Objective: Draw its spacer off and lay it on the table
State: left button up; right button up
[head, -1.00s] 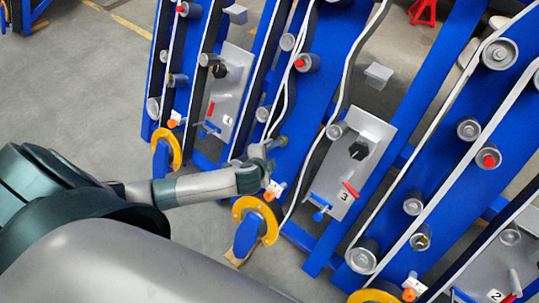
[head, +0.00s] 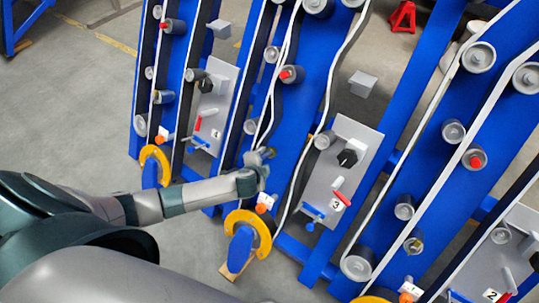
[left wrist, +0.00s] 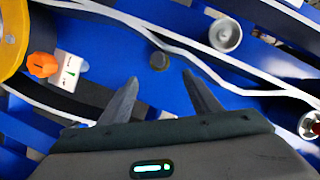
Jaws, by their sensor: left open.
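My left gripper (head: 262,160) reaches in from the left to the middle blue panel (head: 317,65). In the left wrist view its two dark fingers (left wrist: 163,98) are spread apart with nothing between them. A small dark round stub (left wrist: 159,61) sticks out of the blue panel, ahead of and between the fingertips, apart from them. I cannot tell whether this stub is the spacer or a bare pin. In the head view the gripper largely hides that spot. No table shows in either view. My right gripper is not in view.
A grey roller (left wrist: 225,35) and a red-centred roller (left wrist: 310,125) sit near the stub. A white belt (left wrist: 185,50) runs close past the fingers. An orange knob (left wrist: 42,65) and yellow ring (head: 262,226) stand nearby. Bare floor (head: 70,90) lies at the left.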

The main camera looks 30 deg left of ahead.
aim_at(269, 155)
pick_arm(q)
jog(key=b+x, duration=0.1)
jog(key=x, duration=0.8)
jog(key=shift+f, duration=0.1)
jog(key=shift+w+f, duration=0.2)
jog(key=shift+w, duration=0.15)
jog(key=shift+w+a+f, duration=0.1)
jog(key=shift+w+f, duration=0.1)
jog(key=shift+w, duration=0.1)
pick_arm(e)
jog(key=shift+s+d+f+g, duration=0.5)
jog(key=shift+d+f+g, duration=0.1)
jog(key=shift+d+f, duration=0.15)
pick_arm(q)
jog(key=c, duration=1.2)
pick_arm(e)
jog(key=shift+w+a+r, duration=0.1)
